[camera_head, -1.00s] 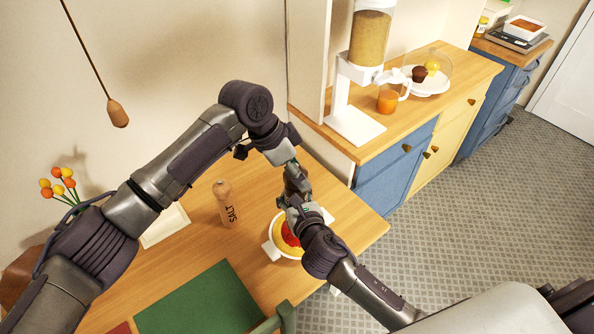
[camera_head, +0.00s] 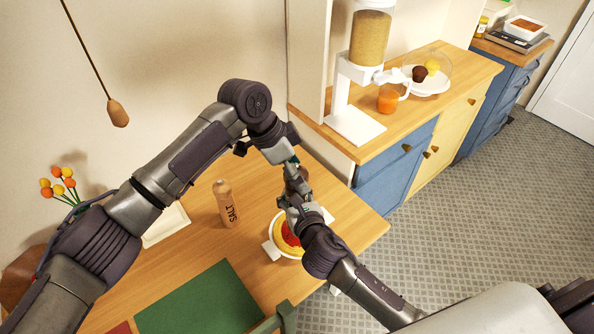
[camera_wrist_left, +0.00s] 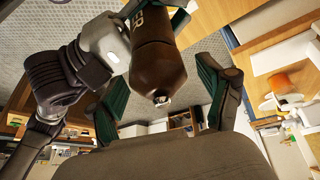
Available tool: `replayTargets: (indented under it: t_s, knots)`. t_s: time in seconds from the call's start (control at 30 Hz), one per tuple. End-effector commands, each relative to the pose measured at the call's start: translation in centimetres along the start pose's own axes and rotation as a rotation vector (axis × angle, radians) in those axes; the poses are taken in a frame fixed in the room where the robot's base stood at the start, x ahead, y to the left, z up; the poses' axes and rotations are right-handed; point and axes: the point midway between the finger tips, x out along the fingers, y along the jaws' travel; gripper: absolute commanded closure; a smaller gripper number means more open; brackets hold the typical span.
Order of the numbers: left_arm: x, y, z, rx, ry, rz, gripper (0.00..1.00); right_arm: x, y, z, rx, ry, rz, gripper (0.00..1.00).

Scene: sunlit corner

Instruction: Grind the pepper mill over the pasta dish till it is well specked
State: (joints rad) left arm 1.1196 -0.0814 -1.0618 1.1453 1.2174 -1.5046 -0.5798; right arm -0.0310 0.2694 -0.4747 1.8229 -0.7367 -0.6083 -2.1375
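The pepper mill, dark brown with a rounded end and small metal knob, fills the top centre of the left wrist view (camera_wrist_left: 157,62). In that view my left gripper (camera_wrist_left: 160,88) has its fingers spread wide, with gaps between them and the mill. My right gripper (camera_wrist_left: 158,14) comes in from the upper left, its fingers closed around the mill's body. In the head view my left gripper (camera_head: 290,166) is above my right gripper (camera_head: 299,208), and the mill is mostly hidden. The pasta dish (camera_head: 270,250), white with yellow pasta and red sauce, sits just below, partly covered. Specks cannot be made out.
A salt mill (camera_head: 226,204) stands on the wooden table (camera_head: 185,262) left of the dish. A green mat (camera_head: 200,303) lies in front, with a chair at the table edge. A counter with a dispenser (camera_head: 369,75) stands behind to the right. A pendant pull (camera_head: 118,113) hangs at left.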

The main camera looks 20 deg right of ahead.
Motion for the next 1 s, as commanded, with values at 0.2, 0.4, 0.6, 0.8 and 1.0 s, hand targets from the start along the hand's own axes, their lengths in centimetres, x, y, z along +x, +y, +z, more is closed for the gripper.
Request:
replayTargets:
  t_s: [0.2, 0.4, 0.6, 0.8, 1.0]
  knots:
    - [-0.2, 0.0, -0.1, 0.001, 0.001, 0.000, 0.21, 0.0, 0.1, 0.1, 0.000, -0.003, 0.001, 1.00]
    - [-2.8, -0.1, -0.1, 0.001, 0.002, -0.004, 0.21, 0.0, 0.1, 0.2, 0.001, -0.003, 0.001, 1.00]
    - [-7.2, -0.1, -0.1, 0.001, 0.002, -0.003, 0.21, 0.0, 0.1, 0.2, 0.001, -0.003, 0.001, 1.00]
    - [-10.5, -0.1, 0.0, 0.000, 0.000, -0.001, 0.21, 0.0, 0.1, 0.2, 0.001, -0.003, 0.001, 1.00]
    - [-11.9, 0.0, 0.0, 0.000, 0.000, 0.001, 0.21, 0.0, 0.1, 0.2, 0.000, -0.003, 0.001, 1.00]
